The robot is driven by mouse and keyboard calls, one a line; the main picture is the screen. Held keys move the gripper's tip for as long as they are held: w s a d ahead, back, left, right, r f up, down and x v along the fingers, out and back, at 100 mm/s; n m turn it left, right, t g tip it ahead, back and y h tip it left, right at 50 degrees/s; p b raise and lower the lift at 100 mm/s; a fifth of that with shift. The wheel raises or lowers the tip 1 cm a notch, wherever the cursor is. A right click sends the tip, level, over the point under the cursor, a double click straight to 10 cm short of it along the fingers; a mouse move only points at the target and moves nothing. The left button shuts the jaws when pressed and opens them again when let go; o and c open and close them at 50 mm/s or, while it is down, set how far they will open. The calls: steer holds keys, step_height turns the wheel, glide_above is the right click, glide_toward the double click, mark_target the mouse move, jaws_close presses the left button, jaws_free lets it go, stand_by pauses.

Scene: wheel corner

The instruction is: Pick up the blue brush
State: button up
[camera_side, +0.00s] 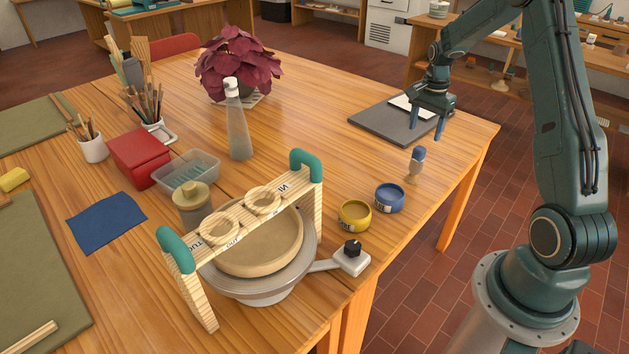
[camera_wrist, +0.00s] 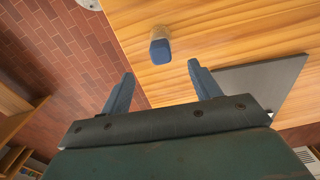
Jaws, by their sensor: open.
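A dark grey board (camera_side: 370,122) with a white sheet (camera_side: 402,105) lies behind the brush. A blue bowl (camera_side: 389,198) and a yellow bowl (camera_side: 354,216) sit in front of it. A potter's wheel (camera_side: 262,285) under a wooden bridge stands further left. The table's right edge is close.

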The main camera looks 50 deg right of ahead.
mark_target(418, 158)
steer(key=shift+f, duration=3)
steer(key=shift+f, duration=0.1)
steer(key=shift+f, duration=2.5)
steer(key=c, duration=1.1)
